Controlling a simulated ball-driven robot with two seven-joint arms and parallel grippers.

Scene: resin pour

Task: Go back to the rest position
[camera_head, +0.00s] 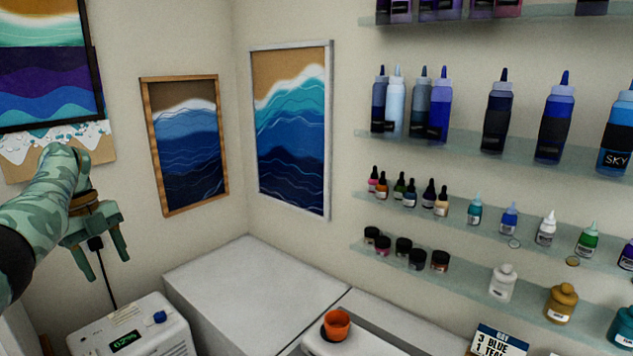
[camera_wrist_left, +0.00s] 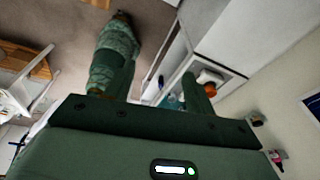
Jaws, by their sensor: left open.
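My left gripper (camera_head: 106,266) is at the left of the head view, raised and pointing down, with its two green fingers apart and nothing between them. It hangs in front of the wall, above the white box with a green display (camera_head: 127,340). In the left wrist view the open, empty fingers (camera_wrist_left: 160,80) point away from the camera. A camouflage-patterned arm part of mine (camera_wrist_left: 115,50) shows beyond them. My right gripper cannot be made out in either view.
An orange cup (camera_head: 337,325) stands on a white surface at the bottom middle. A white counter (camera_head: 255,275) fills the corner. Glass shelves (camera_head: 450,142) with bottles and jars line the right wall. Framed wave pictures (camera_head: 187,140) hang behind. A sign (camera_head: 498,342) stands at the lower right.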

